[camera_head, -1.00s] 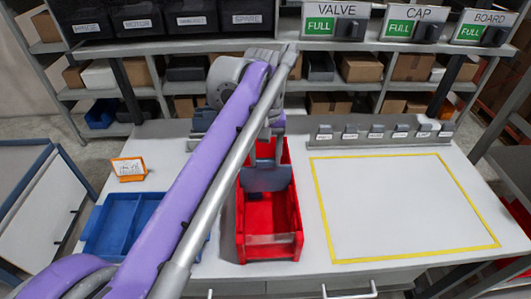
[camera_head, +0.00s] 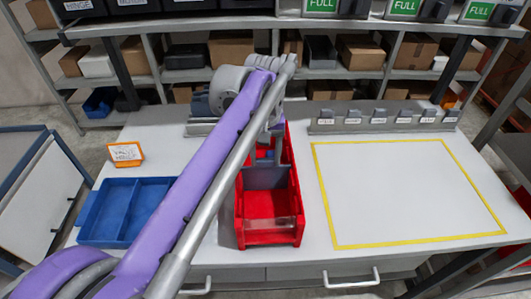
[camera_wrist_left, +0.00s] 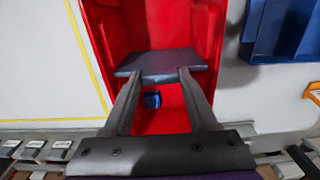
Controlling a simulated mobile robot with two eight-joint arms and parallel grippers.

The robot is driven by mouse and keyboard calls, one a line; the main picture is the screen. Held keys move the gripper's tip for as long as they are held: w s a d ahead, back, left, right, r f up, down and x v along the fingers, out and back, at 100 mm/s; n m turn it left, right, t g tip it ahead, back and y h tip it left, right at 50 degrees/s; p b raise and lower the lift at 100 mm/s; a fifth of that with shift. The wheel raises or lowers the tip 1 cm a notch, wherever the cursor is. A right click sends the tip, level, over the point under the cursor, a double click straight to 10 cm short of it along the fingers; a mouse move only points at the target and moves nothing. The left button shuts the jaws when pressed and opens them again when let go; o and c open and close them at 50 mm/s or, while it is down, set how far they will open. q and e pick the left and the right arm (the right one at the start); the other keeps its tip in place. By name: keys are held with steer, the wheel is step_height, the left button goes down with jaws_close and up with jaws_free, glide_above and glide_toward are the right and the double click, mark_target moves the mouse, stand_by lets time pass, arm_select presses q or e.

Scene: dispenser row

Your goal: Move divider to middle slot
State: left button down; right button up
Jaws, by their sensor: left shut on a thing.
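The divider is a flat grey plate (camera_head: 265,177) in the red bin (camera_head: 269,233), set crosswise about midway along it. My left gripper (camera_head: 266,148) is shut on the divider and reaches down into the bin from the back. In the left wrist view the two fingers (camera_wrist_left: 160,82) hold the divider's upper edge (camera_wrist_left: 160,62) between the red walls. A small blue item (camera_wrist_left: 152,100) lies on the bin floor on the back side of the divider. Whether the divider sits in a slot cannot be told. My right gripper is not in view.
A blue two-compartment tray (camera_head: 124,210) and an orange-framed sign (camera_head: 126,154) stand to the left. A yellow-outlined area (camera_head: 405,195) to the right is empty. A grey rail with several labelled holders (camera_head: 380,121) runs along the back, with shelves behind.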

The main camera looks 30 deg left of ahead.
arm_select(q)
steer(key=shift+c, duration=0.5)
jaws_free()
step_height(320, 180, up, 11)
steer(key=p, duration=0.1)
steer(key=shift+f, duration=0.15)
stand_by(0.4)
